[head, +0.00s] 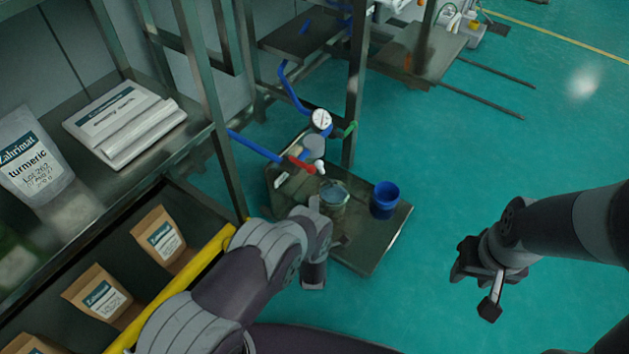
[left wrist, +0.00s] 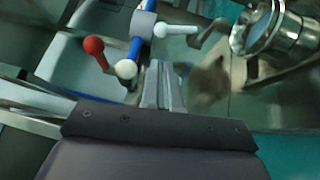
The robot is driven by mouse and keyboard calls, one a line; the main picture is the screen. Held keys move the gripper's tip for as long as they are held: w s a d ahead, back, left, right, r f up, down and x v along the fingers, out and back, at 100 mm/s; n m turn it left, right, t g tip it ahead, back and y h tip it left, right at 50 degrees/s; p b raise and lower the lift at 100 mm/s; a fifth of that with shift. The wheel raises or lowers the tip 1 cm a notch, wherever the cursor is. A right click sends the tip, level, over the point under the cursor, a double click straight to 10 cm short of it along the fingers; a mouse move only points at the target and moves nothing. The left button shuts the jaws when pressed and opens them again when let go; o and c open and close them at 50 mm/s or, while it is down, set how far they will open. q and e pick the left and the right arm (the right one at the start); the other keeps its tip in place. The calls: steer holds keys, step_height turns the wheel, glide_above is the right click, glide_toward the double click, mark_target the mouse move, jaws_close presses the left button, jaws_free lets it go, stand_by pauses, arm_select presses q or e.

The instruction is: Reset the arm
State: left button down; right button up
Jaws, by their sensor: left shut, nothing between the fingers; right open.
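My left arm reaches in from the lower left in the head view, and its forearm and wrist hang over the near side of the low metal platform (head: 362,262). The left gripper's fingers show in the left wrist view (left wrist: 164,86), closed together with nothing between them. In the head view the left fingertips are mostly hidden by the wrist. My right gripper (head: 478,283) is at the right, open and empty above the green floor, apart from everything.
A blue cup (head: 385,200) and a metal container (head: 334,197) stand on the platform. Blue pipes with a gauge (head: 321,119) and a red handle (head: 302,165), also in the left wrist view (left wrist: 94,46), are close to the left gripper. A shelf with pouches (head: 34,155) stands left. Floor at right is clear.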

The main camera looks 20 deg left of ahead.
arm_select(q)
steer(key=shift+v, duration=1)
arm_select(e)
steer(key=shift+r, duration=0.3)
